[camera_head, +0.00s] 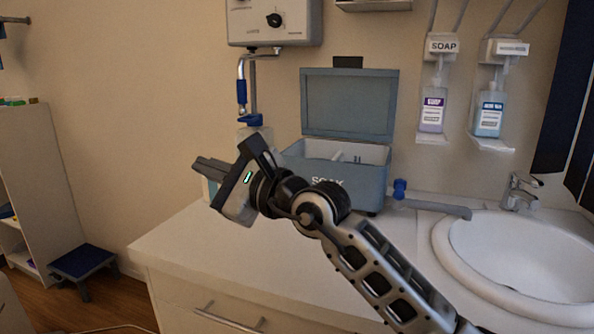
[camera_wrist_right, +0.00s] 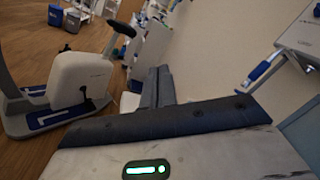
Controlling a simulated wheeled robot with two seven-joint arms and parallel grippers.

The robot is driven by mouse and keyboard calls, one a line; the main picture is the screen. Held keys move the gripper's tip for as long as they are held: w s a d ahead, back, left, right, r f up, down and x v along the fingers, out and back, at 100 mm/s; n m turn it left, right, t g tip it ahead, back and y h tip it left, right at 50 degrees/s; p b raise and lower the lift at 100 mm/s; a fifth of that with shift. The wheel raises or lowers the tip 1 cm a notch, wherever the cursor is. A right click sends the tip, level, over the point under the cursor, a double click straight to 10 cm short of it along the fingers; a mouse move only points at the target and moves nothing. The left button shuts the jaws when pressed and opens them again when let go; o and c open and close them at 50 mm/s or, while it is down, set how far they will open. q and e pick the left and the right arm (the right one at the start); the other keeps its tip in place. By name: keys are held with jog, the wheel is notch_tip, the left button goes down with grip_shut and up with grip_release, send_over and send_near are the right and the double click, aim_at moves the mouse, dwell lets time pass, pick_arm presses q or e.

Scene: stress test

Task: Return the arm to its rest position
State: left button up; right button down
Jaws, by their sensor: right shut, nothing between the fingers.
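My right arm reaches up from the bottom right in the head view. Its gripper (camera_head: 204,166) is raised over the left part of the white counter, pointing left, in front of the blue-grey box's left side. The gripper is shut and holds nothing. In the right wrist view its dark fingers (camera_wrist_right: 158,84) show against the room. My left gripper is not in view.
The open blue-grey box (camera_head: 350,185) marked SOAK stands on the counter (camera_head: 190,246) behind my right arm. A sink (camera_head: 520,255) is at the right. Soap dispensers (camera_head: 433,112) hang on the wall. An exercise bike (camera_wrist_right: 80,80) stands on the floor.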

jog(key=s+d+f+n+t+h, duration=0.2)
jog(key=d+f+n, duration=0.4)
jog(key=n, duration=0.5)
jog(key=s+d+f+n+t+h+p, duration=0.1)
jog(key=s+d+f+n+t+h, duration=0.2)
jog(key=d+f+n, duration=0.4)
jog(key=s+d+f+n+t+h+p, duration=0.1)
jog(key=d+f+n+t+h, duration=0.3)
jog(key=n, duration=1.1)
jog(key=shift+s+d+f+h, duration=0.15)
jog(key=shift+s+d+f, duration=0.2)
jog(key=shift+d+f, duration=0.45)
jog(key=shift+s+d+f+h, duration=0.15)
jog(key=shift+s+d+f, duration=0.15)
jog(key=shift+d+f, duration=0.45)
jog(key=s+d+f+m+g+h, duration=0.1)
jog(key=s+d+f+m+g, duration=0.1)
jog(key=s+f+m, duration=0.3)
jog(key=s+d+f+m+g+h+p, duration=0.1)
jog(key=s+d+f+m+g, duration=0.1)
jog(key=s+f+m, duration=0.3)
jog(key=s+d+f+m+g+h, duration=0.1)
jog(key=s+d+f+m+g, duration=0.2)
jog(key=s+f, duration=0.4)
jog(key=shift+s+f+m+g, duration=0.25)
jog(key=shift+m+g, duration=0.25)
jog(key=shift+m, duration=0.7)
